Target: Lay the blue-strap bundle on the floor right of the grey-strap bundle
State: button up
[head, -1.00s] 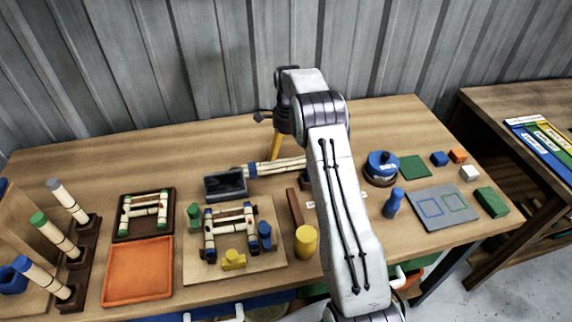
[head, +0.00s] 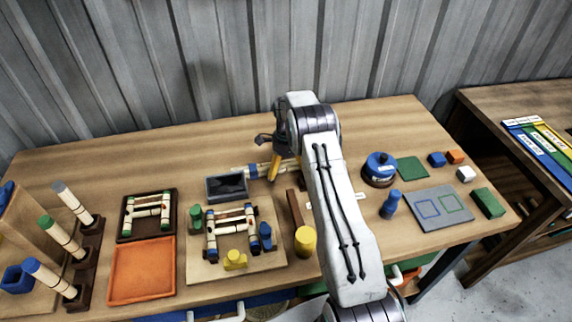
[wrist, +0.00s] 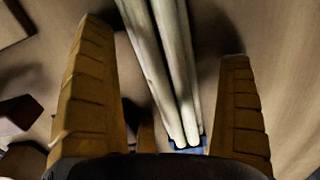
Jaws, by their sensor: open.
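My gripper (head: 272,176) is over the bundle near the blue strap. In the wrist view the open fingers (wrist: 185,95) stand apart, with the pale rods (wrist: 165,60) running between them and the blue strap (wrist: 187,146) at the lower end. I cannot tell whether a finger touches the rods.
A board with a rod frame (head: 200,274), a yellow cylinder (head: 305,242) and a brown bar (head: 295,207) are nearer. A blue spool (head: 380,165) stands right of my arm. Grey floor (head: 450,300) shows at lower right.

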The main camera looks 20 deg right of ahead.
jog(key=shift+c, duration=0.2)
jog(key=c, duration=1.4)
